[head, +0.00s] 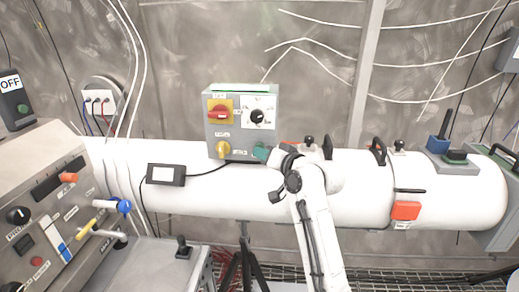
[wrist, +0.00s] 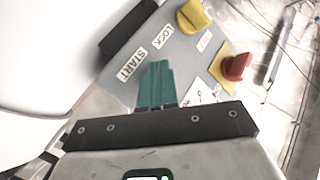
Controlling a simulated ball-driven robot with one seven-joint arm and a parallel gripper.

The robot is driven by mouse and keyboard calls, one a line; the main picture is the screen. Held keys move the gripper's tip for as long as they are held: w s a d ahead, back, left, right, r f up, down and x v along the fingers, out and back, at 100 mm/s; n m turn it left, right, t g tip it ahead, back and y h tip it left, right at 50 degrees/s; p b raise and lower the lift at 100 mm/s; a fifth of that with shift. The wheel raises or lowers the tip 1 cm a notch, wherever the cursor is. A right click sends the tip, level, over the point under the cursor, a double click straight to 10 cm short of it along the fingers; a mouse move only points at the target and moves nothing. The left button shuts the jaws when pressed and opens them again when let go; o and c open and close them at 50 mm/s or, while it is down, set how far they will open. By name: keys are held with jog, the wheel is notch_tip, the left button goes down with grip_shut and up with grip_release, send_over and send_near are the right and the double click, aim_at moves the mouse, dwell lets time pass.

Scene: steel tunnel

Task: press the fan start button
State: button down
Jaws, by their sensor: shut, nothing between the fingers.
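The grey control box (head: 231,133) stands against the white duct. It has a red switch (head: 219,112) on a yellow plate, a black knob (head: 257,116) on a white plate and a yellow knob (head: 222,149). My gripper's teal fingers (head: 261,152) are at the box's lower right corner. In the wrist view, my shut gripper (wrist: 156,66) is over the box face beside the START label (wrist: 131,64). The start button itself does not show and may be behind the fingers. I cannot tell whether the fingers touch the face. The yellow knob (wrist: 193,16) and red switch (wrist: 236,66) also show.
The white duct (head: 370,185) runs across behind my arm, with a small black display (head: 166,174) and an orange-red block (head: 405,210) on it. A sloped control console (head: 50,210) stands at left. A black box marked OFF (head: 15,98) hangs at far left.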

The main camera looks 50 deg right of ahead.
jog(key=shift+s+a, duration=0.35)
jog(key=s+a+p, duration=0.2)
jog(key=s+a, duration=0.1)
jog(key=a, duration=0.1)
jog(key=shift+s+a+p, duration=0.35)
jog(key=shift+a, duration=0.05)
dwell(1.0)
jog(key=s+a+f+n+g+y+b, duration=0.15)
jog(key=s+a+f+g, duration=0.35)
jog(key=f, duration=0.6)
jog(key=s+a+f+n+g+y, duration=0.1)
jog(key=s+a+f+n+g, duration=0.2)
jog(key=s+a+f, duration=0.55)
jog(key=s+a+f+n+g, duration=0.1)
jog(key=s+f+g, duration=0.2)
jog(key=s+f, duration=0.3)
jog(key=s+a+f+n+g+b, duration=0.1)
jog(key=s+f+g, duration=0.3)
jog(key=s, duration=0.8)
jog(key=shift+s+f+n+h, duration=0.25)
jog(key=shift+f+n+h, duration=0.1)
jog(key=shift+f+n, duration=0.45)
